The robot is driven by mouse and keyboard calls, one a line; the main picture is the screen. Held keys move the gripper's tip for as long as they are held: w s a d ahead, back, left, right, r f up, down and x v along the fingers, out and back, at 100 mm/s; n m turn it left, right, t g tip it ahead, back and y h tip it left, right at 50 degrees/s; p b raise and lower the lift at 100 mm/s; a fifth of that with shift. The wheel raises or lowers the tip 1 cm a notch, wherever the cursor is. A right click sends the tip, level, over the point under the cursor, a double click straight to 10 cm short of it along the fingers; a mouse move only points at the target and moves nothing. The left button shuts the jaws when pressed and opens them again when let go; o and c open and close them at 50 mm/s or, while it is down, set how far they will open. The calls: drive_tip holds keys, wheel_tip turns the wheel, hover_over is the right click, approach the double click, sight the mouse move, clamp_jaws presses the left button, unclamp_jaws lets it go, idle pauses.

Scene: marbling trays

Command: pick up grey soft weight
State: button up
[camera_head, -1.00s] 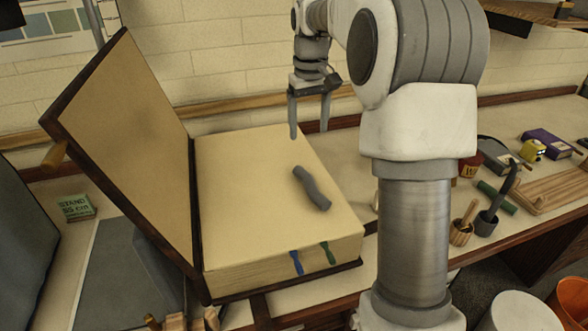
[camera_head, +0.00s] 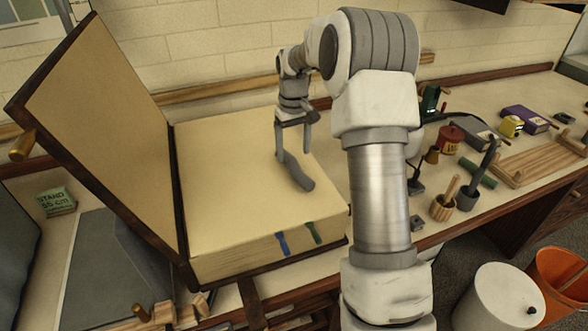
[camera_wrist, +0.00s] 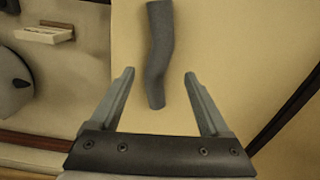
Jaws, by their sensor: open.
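The grey soft weight (camera_head: 296,172) is a slightly bent, rounded strip lying on the cream page of a large open book (camera_head: 220,190). My gripper (camera_head: 293,153) is open just above the page at the weight's far end. In the wrist view the weight (camera_wrist: 158,55) runs up from between the fingertips, its near end lying between or just ahead of them. The open fingers (camera_wrist: 159,72) stand on either side of it with clear gaps. Nothing is held. In the head view a finger partly covers the weight's far end.
The book's raised cover (camera_head: 100,120) stands at the left. Blue and green ribbons hang over its front edge. A white bucket (camera_head: 500,300) is on the floor.

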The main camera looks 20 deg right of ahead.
sight(294, 163)
wheel_tip(294, 163, down, 6)
drive_tip(key=shift+w+d+r, duration=0.1)
drive_tip(key=shift+r, duration=0.05)
idle(0.3)
drive_tip(key=shift+r, duration=0.1)
clamp_jaws()
